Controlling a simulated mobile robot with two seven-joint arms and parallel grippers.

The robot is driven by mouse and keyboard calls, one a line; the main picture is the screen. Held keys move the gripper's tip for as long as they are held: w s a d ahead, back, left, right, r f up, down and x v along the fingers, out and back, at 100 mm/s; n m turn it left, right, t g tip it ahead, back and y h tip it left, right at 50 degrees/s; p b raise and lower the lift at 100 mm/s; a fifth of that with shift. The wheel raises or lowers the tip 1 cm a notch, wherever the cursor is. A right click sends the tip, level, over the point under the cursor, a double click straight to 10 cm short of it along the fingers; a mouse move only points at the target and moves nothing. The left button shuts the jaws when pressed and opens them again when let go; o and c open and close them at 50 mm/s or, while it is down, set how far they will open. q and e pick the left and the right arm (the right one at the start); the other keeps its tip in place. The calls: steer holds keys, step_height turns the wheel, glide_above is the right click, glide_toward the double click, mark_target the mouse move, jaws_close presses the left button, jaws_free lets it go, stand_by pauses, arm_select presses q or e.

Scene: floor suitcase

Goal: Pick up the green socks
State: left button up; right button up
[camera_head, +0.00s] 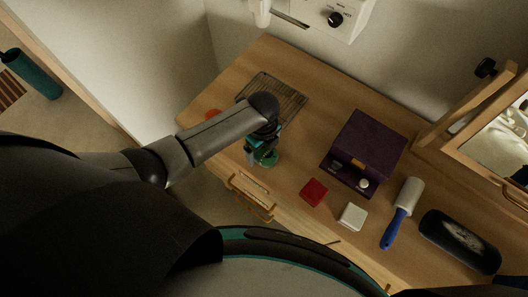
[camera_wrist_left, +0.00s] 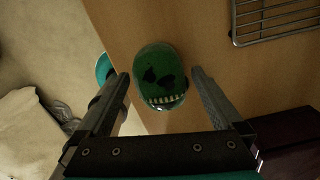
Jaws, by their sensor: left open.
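The green socks appear as a rounded green bundle (camera_wrist_left: 162,72) with dark patches and a row of pale marks along one end. They lie on the wooden dresser top near its front edge. In the head view the green bundle (camera_head: 266,158) shows just below my left gripper (camera_head: 262,147), partly covered by it. In the left wrist view my left gripper (camera_wrist_left: 160,78) is open, with one finger on each side of the bundle. My right gripper is not in view.
A wire rack (camera_head: 287,92) lies behind my left gripper. A purple box (camera_head: 371,142), a red item (camera_head: 314,192), a white item (camera_head: 352,216), a blue-handled lint roller (camera_head: 398,222) and a dark case (camera_head: 458,241) sit to the right. A drawer handle (camera_head: 252,196) is at the front.

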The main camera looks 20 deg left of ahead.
arm_select(q)
steer(key=shift+f, duration=0.45)
steer(key=c, duration=1.2)
steer(key=shift+r, duration=0.1)
steer(key=shift+c, duration=0.2)
